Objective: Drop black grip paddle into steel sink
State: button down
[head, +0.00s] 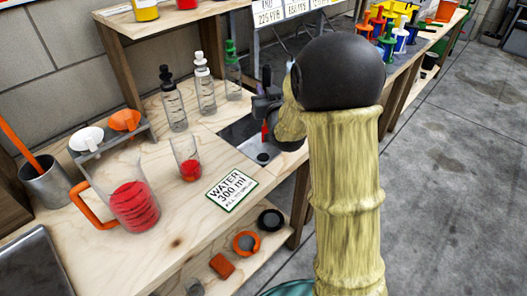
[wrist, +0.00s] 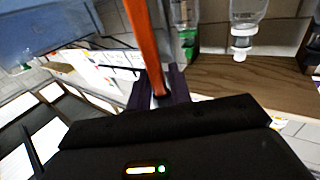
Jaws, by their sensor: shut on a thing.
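My gripper (head: 265,112) is over the back part of the workbench, partly hidden by my arm. It is shut on a paddle (head: 264,132), whose red-orange part hangs below the fingers. In the wrist view the orange-red shaft (wrist: 143,40) runs from between the dark fingers (wrist: 160,90); a black grip cannot be made out.
A jug of red liquid (head: 133,206), a small beaker (head: 188,158) and a water card (head: 231,190) stand on the bench. Dropper bottles (head: 204,85) line the back. A metal cup (head: 47,182) holds an orange stick. Bare wood lies before the jug.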

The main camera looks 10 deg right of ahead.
aim_at(269, 73)
jog(key=shift+d+f+b, duration=0.2)
jog(key=shift+f+b, duration=0.45)
jog(key=shift+f, duration=0.6)
jog(key=shift+d+f+b, duration=0.2)
jog(key=shift+f+b, duration=0.45)
jog(key=shift+f, duration=0.55)
jog(key=c, duration=1.2)
grip_release()
jog(key=shift+r, duration=0.15)
notch_tip(269, 73, up, 10)
jog(key=shift+s+a+f+p, duration=0.1)
jog(key=shift+s+p, duration=0.05)
jog(key=shift+p, duration=0.95)
